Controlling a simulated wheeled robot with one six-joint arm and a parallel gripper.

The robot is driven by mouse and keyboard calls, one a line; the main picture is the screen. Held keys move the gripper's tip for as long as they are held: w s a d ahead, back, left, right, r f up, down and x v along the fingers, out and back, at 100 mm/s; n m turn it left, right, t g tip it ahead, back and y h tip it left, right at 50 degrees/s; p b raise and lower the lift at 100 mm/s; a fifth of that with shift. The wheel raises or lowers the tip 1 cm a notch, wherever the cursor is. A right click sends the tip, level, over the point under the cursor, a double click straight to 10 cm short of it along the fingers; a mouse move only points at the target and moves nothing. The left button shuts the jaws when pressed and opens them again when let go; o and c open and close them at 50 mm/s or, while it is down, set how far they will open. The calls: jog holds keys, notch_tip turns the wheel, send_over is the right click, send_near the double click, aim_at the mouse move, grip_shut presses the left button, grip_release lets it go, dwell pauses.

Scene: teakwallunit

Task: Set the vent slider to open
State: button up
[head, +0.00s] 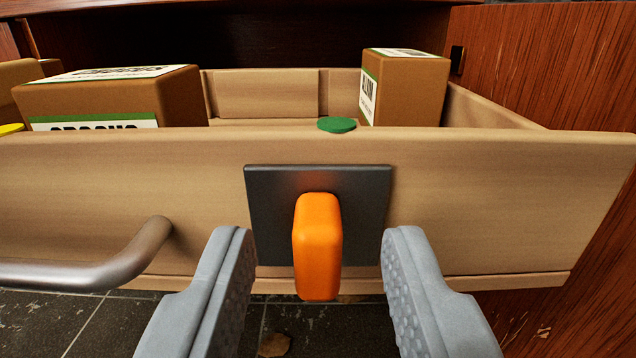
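An orange knob (318,248) sticks out from a dark square plate (268,218) on the front of a light wooden drawer. It looks like the vent slider's handle, but no open or shut marking is readable. My gripper (318,290) is open, with one grey ridged finger on each side of the orange knob. Gaps show between the knob and both fingers, so neither touches it. Nothing is held.
The drawer (500,195) stands pulled out, with brown boxes (135,95) (408,88) and a green round thing (337,125) inside. A metal bar handle (110,265) juts out at the left. Reddish wood panel (545,60) stands at the right. Dark tiled floor (330,325) lies below.

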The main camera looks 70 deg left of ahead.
aim_at(433, 200)
jog(key=shift+x, duration=0.8)
grip_shut()
jog(key=shift+w, duration=0.1)
jog(key=shift+w+d, duration=0.25)
jog(key=shift+w, duration=0.4)
jog(key=shift+w+d, duration=0.2)
jog(key=shift+w, duration=0.45)
jog(key=shift+w+d, duration=0.25)
jog(key=shift+w, duration=0.45)
grip_release()
jog(key=shift+w+d, duration=0.1)
jog(key=shift+d, duration=0.05)
